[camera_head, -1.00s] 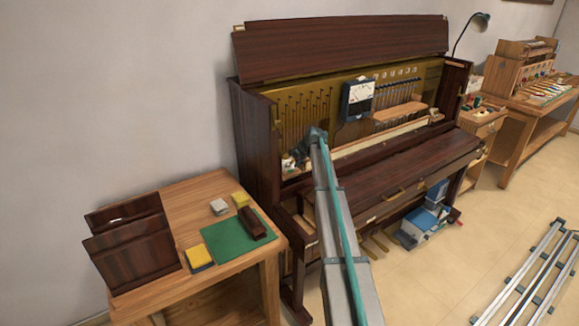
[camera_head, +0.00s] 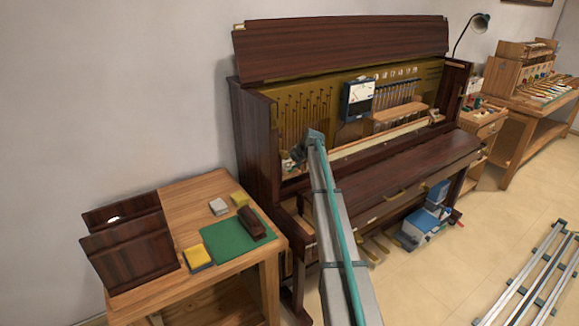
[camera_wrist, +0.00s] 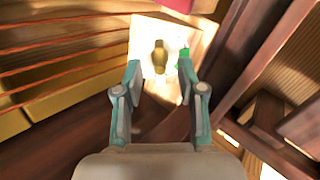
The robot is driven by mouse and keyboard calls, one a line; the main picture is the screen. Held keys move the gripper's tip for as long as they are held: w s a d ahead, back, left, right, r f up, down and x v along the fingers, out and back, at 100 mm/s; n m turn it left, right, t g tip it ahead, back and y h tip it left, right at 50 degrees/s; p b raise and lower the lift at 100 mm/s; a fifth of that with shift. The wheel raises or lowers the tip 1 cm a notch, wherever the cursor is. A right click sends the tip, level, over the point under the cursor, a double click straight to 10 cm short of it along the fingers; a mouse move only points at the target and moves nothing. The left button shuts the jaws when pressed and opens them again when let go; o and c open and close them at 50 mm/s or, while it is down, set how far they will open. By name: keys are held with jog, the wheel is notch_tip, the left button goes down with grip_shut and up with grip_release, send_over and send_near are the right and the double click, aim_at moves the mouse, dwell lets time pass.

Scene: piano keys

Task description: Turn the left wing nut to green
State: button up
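A small brass wing nut (camera_wrist: 159,57) stands on a pale plate (camera_wrist: 146,28) in the wrist view, its long side running up and down the picture. A green mark (camera_wrist: 184,54) is on the plate just right of it, partly behind my right fingertip. My gripper (camera_wrist: 159,68) is open, one finger on each side of the wing nut, with a visible gap on both sides. I cannot tell how far the fingertips are above the plate. In the head view my arm reaches into the left end of the open piano (camera_head: 256,140), and the wing nut cannot be made out there.
In the wrist view, strings or wires (camera_wrist: 60,72) run at left and dark wooden parts (camera_wrist: 262,50) stand close at right. A red piece (camera_wrist: 176,5) borders the plate at the top. A meter (camera_head: 357,98) hangs inside the piano; a side table (camera_head: 200,187) stands at left.

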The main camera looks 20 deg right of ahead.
jog(key=shift+b+x, duration=0.9)
jog(key=shift+x, duration=0.55)
jog(key=shift+s+d+r, duration=0.1)
jog(key=shift+s+r, duration=0.3)
jog(key=shift+r, duration=0.1)
jog(key=shift+b, duration=0.3)
grip_shut()
